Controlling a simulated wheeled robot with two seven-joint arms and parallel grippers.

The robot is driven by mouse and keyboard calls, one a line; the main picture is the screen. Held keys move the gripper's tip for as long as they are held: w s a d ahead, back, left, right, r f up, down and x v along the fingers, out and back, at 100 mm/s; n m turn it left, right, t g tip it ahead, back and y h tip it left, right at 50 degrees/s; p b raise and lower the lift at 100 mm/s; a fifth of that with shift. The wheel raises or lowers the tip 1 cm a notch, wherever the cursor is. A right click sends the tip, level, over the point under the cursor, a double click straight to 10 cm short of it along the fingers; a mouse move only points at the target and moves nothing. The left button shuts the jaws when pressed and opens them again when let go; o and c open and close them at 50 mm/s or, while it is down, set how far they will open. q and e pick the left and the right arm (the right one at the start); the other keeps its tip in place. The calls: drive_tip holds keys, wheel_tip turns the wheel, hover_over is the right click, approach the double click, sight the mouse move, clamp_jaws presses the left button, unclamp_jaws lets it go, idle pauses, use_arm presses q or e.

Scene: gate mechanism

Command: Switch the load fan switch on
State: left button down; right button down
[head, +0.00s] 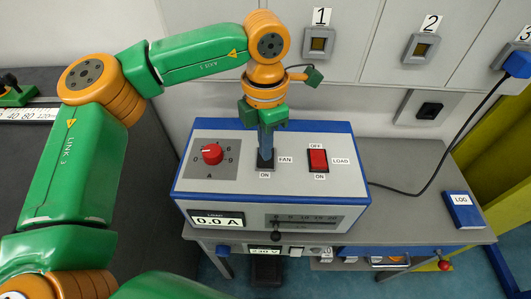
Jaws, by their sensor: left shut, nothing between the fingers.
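A blue and white load box (230,193) stands on a grey table. The fan switch (265,166) is a dark rocker on its top, marked FAN with ON at its near side. My left gripper (266,152) points down at this switch, fingers shut with nothing between them. Its fingers cover the far part of the switch and its upper marking. I cannot tell whether the tips touch the switch or which way it is tipped. The box's display (217,220) reads 0.0 A. My right gripper is not in view.
A red load switch (318,160) sits right of the fan switch, and a red knob (212,154) left of it. A blue log book (463,210) lies on the table (415,175) at right. A cable runs from the box to a blue wall plug (517,64).

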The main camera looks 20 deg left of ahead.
use_arm(q)
drive_tip(key=shift+f+b, duration=0.85)
drive_tip(key=shift+f, duration=0.05)
idle(0.5)
wheel_tip(320, 180, up, 7)
drive_tip(key=p, duration=0.6)
drive_tip(key=shift+r, duration=0.1)
